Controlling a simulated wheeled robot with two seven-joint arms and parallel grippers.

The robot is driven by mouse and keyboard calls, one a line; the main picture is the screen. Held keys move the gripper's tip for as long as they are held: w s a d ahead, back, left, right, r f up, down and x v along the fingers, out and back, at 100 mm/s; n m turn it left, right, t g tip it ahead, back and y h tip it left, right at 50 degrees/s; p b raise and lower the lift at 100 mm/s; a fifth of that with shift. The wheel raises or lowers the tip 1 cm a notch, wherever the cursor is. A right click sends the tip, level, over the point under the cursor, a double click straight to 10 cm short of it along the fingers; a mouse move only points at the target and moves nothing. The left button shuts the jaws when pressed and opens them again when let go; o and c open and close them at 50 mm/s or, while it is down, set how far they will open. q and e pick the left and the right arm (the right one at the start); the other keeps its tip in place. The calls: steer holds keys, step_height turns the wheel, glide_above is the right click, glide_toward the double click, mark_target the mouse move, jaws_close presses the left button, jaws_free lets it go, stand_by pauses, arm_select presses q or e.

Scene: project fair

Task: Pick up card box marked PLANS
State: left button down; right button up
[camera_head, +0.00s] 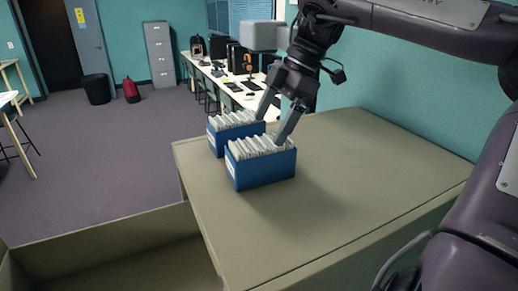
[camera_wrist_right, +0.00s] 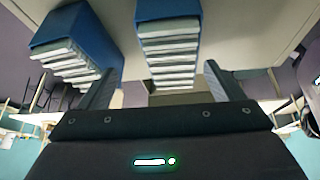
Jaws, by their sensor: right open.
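Two blue boxes filled with upright white cards stand side by side on a tan cabinet top (camera_head: 360,165). The nearer box (camera_head: 265,172) and the farther box (camera_head: 240,133) each have a pale label on the left end, too small to read. My right gripper (camera_head: 272,127) is open and empty, with its fingers pointing down close to the boxes at their right. In the right wrist view one box (camera_wrist_right: 167,9) lies ahead between the open fingers (camera_wrist_right: 162,82), and the other box (camera_wrist_right: 80,28) is to the left. My left gripper is not in view.
The cabinet top is bare to the right of the boxes. A tan open-topped compartment (camera_head: 105,240) is at the lower left. A teal wall (camera_head: 420,115) stands behind. A long white table (camera_head: 225,80) with equipment, a black bin (camera_head: 96,89) and a red bag (camera_head: 131,87) are farther off.

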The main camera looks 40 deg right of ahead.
mark_target(258, 161)
steer(key=shift+s+a+f+g, duration=0.15)
steer(key=shift+s+a+g, duration=0.15)
steer(key=shift+s+a, duration=0.2)
steer(key=shift+s+a+f, duration=0.15)
steer(key=shift+a+f, duration=0.05)
steer(key=shift+a, duration=0.1)
steer(key=shift+n, duration=0.3)
steer(key=p+x, duration=0.1)
steer(key=x, duration=0.1)
steer(key=p+x, duration=0.1)
steer(key=x, duration=0.1)
steer(key=p+x, duration=0.1)
steer(key=x, duration=0.2)
steer(key=shift+d+f, duration=0.15)
steer(key=shift+d, duration=0.1)
steer(key=shift+f, duration=0.2)
steer(key=shift+w+f, duration=0.15)
steer(key=shift+w, duration=0.1)
steer(key=shift+f, duration=0.15)
steer(key=shift+h, duration=0.3)
steer(key=shift+c, duration=0.5)
steer(key=c, duration=1.2)
